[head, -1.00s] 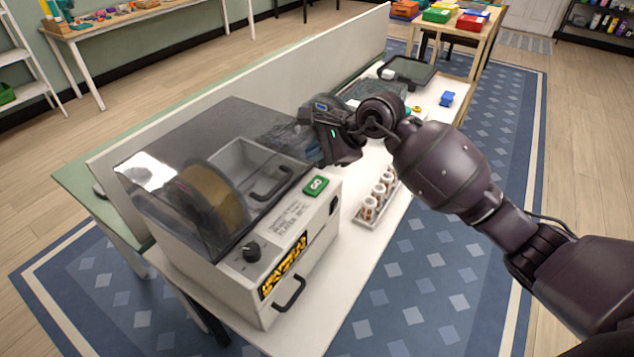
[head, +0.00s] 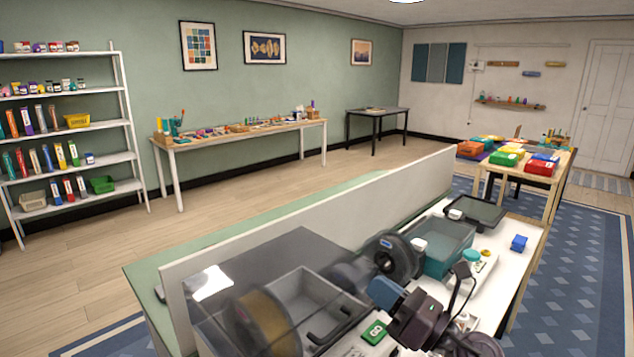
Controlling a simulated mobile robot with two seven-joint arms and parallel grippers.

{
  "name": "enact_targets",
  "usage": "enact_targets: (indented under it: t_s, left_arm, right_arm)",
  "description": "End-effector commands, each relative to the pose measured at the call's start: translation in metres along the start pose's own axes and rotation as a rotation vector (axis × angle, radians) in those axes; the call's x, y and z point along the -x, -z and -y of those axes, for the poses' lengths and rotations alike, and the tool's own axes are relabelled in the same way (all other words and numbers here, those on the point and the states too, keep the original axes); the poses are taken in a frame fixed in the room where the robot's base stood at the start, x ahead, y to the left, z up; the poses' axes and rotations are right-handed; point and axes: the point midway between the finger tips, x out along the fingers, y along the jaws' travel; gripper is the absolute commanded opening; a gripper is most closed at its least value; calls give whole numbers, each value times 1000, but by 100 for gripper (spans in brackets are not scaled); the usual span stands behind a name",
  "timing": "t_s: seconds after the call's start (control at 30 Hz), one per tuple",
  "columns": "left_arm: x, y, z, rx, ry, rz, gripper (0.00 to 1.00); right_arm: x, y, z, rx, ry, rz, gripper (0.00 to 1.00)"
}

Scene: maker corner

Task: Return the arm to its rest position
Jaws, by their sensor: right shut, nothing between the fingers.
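My right gripper (head: 387,292) is low in the head view, right of centre. Its fingers are shut with nothing between them, and a blue-grey part shows near its tip. It appears just behind the green button (head: 374,332) of the bench machine; I cannot tell the exact gap. My dark right wrist runs down to the bottom edge, and the rest of that arm is out of view. The machine (head: 300,310) has a clear smoky lid, a grey bin and a brown drum under it; its front is cut off. My left gripper is not in view.
The white bench (head: 525,240) carries a dark round spool-like part (head: 397,256), a teal bin (head: 447,245), a dark tray (head: 477,212) and a blue block (head: 519,243). A low white partition (head: 330,225) runs behind them. Blue carpet (head: 590,270) at right is clear.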

Motion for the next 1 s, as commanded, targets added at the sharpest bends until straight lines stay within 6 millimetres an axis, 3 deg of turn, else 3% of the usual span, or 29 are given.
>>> enact_targets:
  t_s: [0.2,0.43,0.67,0.8,1.0]
  left_arm:
    - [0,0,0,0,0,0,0]
    - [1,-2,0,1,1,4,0]
    - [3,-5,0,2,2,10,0]
    - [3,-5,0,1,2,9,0]
    - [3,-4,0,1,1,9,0]
  right_arm:
    - [52,-25,22,-472,232,354,0]
    - [130,-17,54,-955,516,704,0]
    - [218,29,65,-1401,848,1033,0]
    - [270,67,52,-1643,1077,1220,0]
    - [319,112,17,-1881,1364,1410,0]
